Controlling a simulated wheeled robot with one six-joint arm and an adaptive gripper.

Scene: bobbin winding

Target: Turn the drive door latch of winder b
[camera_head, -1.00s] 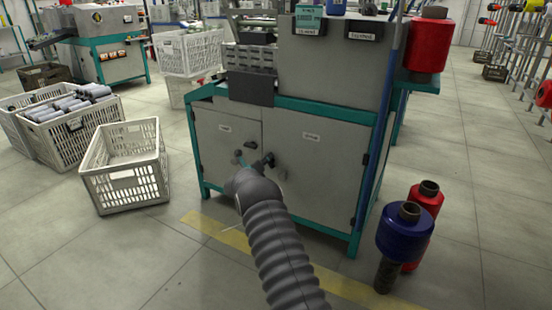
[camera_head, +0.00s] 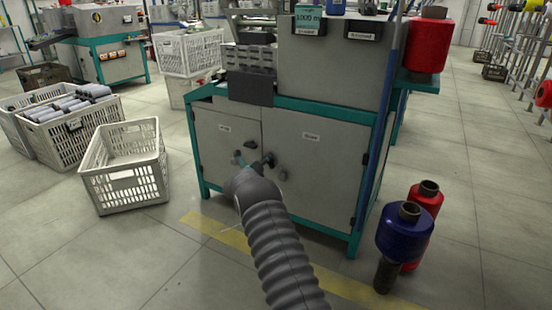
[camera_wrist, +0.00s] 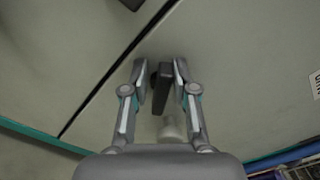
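The winder cabinet has a narrow left door (camera_head: 222,135) and a wider right door (camera_head: 325,165); their labels are too small to read. A dark latch handle (camera_wrist: 162,88) sits on the door right of the seam in the wrist view. My gripper (camera_wrist: 160,68) is open, with one finger on each side of this handle. The right finger is close to it; I cannot tell whether it touches. In the head view my gripper (camera_head: 254,160) is at the doors near the seam, and my wrist partly hides the spot. Another dark handle (camera_head: 249,144) shows just above.
A pale round knob (camera_wrist: 170,130) lies near the handle. A blue spool (camera_head: 405,232) and a red spool (camera_head: 427,197) stand right of the cabinet. An empty white crate (camera_head: 125,165) stands left. The floor in front, with a yellow stripe (camera_head: 215,232), is mostly clear.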

